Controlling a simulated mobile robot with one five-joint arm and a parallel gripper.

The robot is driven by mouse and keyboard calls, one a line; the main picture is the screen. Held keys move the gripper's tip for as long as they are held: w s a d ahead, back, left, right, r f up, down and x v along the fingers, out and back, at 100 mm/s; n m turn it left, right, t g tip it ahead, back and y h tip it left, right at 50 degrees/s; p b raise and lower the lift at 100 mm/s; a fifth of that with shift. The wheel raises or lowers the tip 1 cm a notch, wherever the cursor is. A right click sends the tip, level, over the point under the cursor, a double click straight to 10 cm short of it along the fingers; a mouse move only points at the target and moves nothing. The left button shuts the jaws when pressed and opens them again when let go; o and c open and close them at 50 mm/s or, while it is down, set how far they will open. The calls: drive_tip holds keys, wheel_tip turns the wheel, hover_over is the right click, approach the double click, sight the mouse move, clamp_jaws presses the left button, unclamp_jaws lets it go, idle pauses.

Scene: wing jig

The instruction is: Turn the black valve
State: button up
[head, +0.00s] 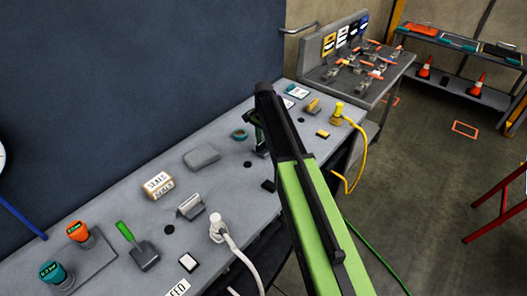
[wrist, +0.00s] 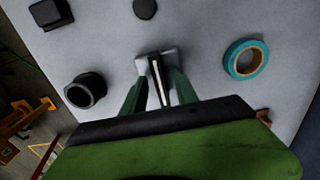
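A small upright dark paddle with a pale edge (wrist: 157,79) stands on a grey base in the wrist view; it appears to be the black valve. The two dark green fingers of my gripper (wrist: 160,88) point down at it, one on each side. They look spread, with a gap beside the paddle; I cannot tell whether either finger touches it. In the head view my gripper (head: 257,136) is low over the bench, and my arm hides most of the valve.
A teal tape roll (wrist: 246,59) lies right of the valve, and a black hollow cylinder (wrist: 85,91) stands left of it. On the grey bench (head: 120,205) are a white hose fitting (head: 217,228), a yellow fitting (head: 337,114) and a grey slotted block (head: 191,206).

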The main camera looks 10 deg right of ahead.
drive_tip(key=shift+f, duration=0.2)
clamp_jaws()
drive_tip(key=shift+n, duration=0.3)
drive_tip(key=n, duration=0.3)
drive_tip(key=shift+n, duration=0.3)
drive_tip(key=n, duration=0.4)
drive_tip(key=shift+a, duration=0.1)
drive_tip(key=n, duration=0.9)
drive_tip(key=shift+n, duration=0.3)
